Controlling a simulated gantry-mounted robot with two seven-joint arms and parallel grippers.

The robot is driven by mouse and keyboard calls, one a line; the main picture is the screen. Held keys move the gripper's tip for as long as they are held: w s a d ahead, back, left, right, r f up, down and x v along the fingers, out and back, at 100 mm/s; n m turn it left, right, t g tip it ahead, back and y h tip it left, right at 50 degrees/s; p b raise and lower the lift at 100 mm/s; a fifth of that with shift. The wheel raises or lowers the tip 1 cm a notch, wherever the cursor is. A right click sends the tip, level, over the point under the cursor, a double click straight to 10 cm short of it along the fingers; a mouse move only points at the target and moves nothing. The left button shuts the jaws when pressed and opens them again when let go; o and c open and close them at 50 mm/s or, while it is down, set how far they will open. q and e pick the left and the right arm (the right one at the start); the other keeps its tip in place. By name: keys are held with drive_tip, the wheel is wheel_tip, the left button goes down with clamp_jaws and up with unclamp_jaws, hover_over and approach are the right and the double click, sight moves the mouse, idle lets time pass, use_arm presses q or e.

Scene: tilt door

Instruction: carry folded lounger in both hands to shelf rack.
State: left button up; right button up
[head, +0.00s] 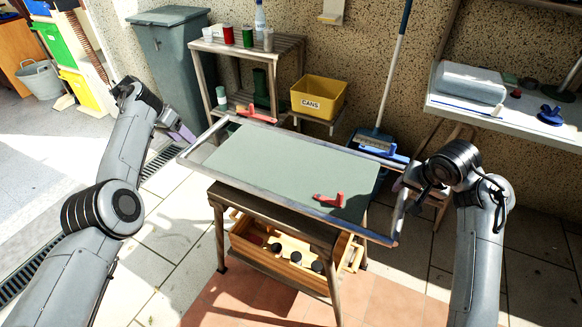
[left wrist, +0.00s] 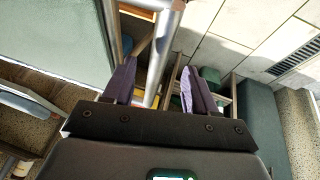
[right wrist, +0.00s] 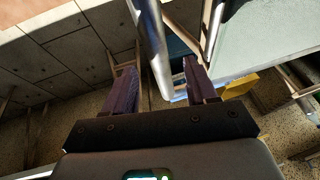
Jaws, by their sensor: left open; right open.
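The folded lounger (head: 285,165), a grey-green panel in a metal tube frame with red clips, lies flat on a small wooden table (head: 262,204). My left gripper (head: 182,133) is open at the lounger's left end. In the left wrist view, the frame tube (left wrist: 163,45) runs between the open fingers (left wrist: 160,85). My right gripper (head: 402,186) is open at the right end. In the right wrist view, the tube (right wrist: 153,45) lies between its fingers (right wrist: 160,85). Whether either finger touches is unclear. A wooden shelf rack (head: 285,50) stands behind.
The rack holds cups and a bottle (head: 260,17) on top. A yellow CANS bin (head: 318,97) and a blue broom (head: 378,140) stand behind the lounger. A bench (head: 515,115) is at right, a grey wheelie bin (head: 172,60) at back left. Paved floor is clear at left.

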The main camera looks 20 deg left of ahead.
sight(194, 147)
use_arm(q)
drive_tip(key=x, duration=0.5)
drive_tip(key=shift+w+f, duration=0.15)
drive_tip(key=shift+f, duration=0.25)
use_arm(e)
drive_tip(key=x, duration=0.6)
use_arm(q)
drive_tip(key=shift+w+d+f, duration=0.1)
drive_tip(key=shift+d+f, duration=0.1)
drive_tip(key=shift+f, duration=0.05)
use_arm(e)
drive_tip(key=shift+w+f, duration=0.15)
drive_tip(key=shift+f, duration=0.1)
